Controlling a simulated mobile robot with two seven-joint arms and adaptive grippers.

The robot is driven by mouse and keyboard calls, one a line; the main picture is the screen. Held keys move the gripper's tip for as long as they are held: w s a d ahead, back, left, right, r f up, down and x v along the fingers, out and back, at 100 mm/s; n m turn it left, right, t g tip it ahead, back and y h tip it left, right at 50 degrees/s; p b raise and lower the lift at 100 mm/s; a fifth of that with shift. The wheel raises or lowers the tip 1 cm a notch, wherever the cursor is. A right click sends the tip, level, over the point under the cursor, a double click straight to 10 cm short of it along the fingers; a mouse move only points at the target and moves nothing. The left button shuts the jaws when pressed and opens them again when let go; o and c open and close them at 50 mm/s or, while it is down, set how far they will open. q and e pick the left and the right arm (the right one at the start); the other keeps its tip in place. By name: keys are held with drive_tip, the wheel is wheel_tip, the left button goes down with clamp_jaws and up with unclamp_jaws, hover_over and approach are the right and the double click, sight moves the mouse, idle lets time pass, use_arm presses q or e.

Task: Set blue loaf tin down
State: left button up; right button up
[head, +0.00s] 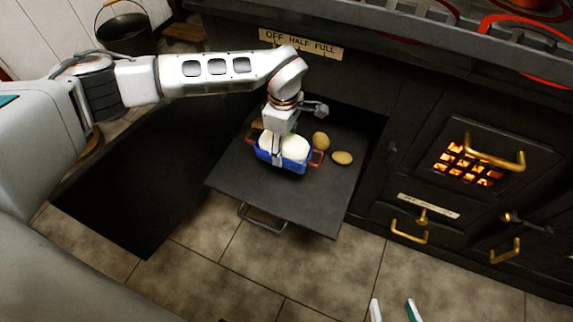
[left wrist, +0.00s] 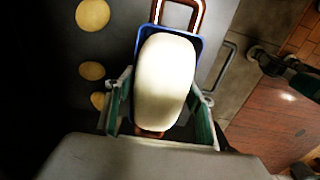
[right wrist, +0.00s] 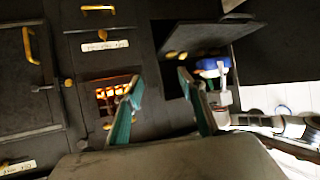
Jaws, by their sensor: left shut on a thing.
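The blue loaf tin (head: 287,165) holds pale dough and has red-brown end handles. It is over the lowered dark oven door (head: 285,202), close to the oven opening. My left gripper (head: 277,155) comes down on it from above. In the left wrist view, its fingers (left wrist: 160,95) lie along both long sides of the tin (left wrist: 196,50), shut on it. I cannot tell whether the tin's base touches the door. My right gripper (right wrist: 160,85) is open and empty in the right wrist view; its fingertips show at the bottom of the head view (head: 393,304).
Two small round tan pieces (head: 320,140) (head: 342,157) lie right of the tin; several show in the left wrist view. The door's front part is bare. A glowing firebox (head: 468,163) with brass handles is at right. A bucket (head: 125,33) stands at the back left.

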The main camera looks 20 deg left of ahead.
sight(284, 156)
use_arm(q)
wheel_tip(284, 156, down, 4)
drive_tip(key=shift+s+r+b, duration=0.1)
drive_tip(key=shift+s+b, duration=0.05)
drive_tip(key=shift+b, duration=0.35)
drive_tip(key=shift+f, duration=0.5)
wheel_tip(284, 156, down, 5)
drive_tip(key=shift+r+b, duration=0.15)
drive_tip(key=shift+b, duration=0.95)
drive_tip(key=shift+r, duration=0.1)
drive_tip(key=shift+c, duration=0.7)
drive_tip(key=shift+r, duration=0.2)
use_arm(e)
drive_tip(key=a+m, duration=0.1)
drive_tip(key=a, duration=0.1)
drive_tip(key=a+r+m+y, duration=0.1)
drive_tip(key=shift+w+a+r+t, duration=0.1)
drive_tip(key=shift+w+a+t, duration=0.1)
drive_tip(key=shift+a+t, duration=0.2)
use_arm(q)
drive_tip(key=shift+f, duration=0.15)
use_arm(e)
drive_tip(key=shift+d, duration=0.1)
use_arm(q)
drive_tip(key=o, duration=1.6)
drive_tip(key=shift+o, duration=0.4)
use_arm(e)
drive_tip(key=shift+d, duration=0.15)
